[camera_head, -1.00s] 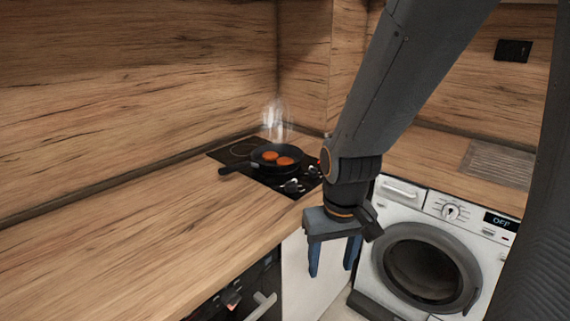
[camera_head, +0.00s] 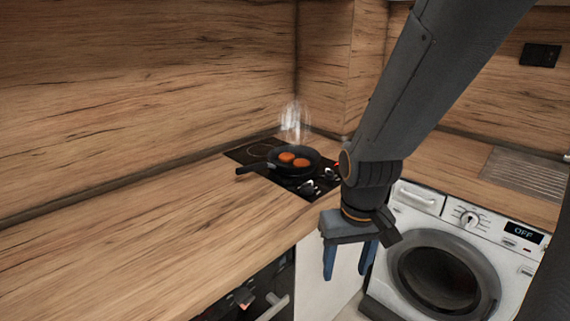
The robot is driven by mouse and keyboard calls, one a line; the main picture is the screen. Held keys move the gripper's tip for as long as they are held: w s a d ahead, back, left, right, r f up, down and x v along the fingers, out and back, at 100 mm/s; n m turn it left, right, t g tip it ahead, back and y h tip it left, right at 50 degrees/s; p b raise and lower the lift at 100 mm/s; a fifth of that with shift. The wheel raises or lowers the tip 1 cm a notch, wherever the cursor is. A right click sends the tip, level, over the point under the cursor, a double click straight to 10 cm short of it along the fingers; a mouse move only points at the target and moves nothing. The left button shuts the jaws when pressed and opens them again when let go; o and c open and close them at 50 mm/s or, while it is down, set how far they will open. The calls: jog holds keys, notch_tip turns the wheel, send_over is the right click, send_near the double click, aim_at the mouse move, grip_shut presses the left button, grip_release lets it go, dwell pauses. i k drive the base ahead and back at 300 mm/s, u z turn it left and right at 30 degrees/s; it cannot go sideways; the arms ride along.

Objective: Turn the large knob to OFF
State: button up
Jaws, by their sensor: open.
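The washing machine's round, light knob (camera_head: 469,219) is on its white front panel at the right, beside a dark display (camera_head: 523,232) that reads OFF. On the black cooktop (camera_head: 245,152), small knobs (camera_head: 308,188) sit at its front right edge, near a pan. A red glow shows beside my arm there. I cannot tell which knob is the large one. My gripper (camera_head: 349,266) points down with its two blue fingers apart and empty. In the picture it is below the cooktop knobs and left of the washing machine, apart from all knobs. My arm hides the cooktop's right end.
A black pan (camera_head: 314,164) with orange-brown food steams on the cooktop, its handle pointing left. The wooden counter (camera_head: 140,235) is clear at the left. An oven handle (camera_head: 273,307) shows at the bottom. A grooved metal drainer (camera_head: 523,172) is at the right.

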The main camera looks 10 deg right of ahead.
aim_at(308, 188)
jog(key=k, duration=1.15)
jog(key=z, duration=0.9)
jog(key=i, duration=1.25)
jog(key=u, duration=0.6)
jog(key=i, duration=0.5)
jog(key=u, duration=0.35)
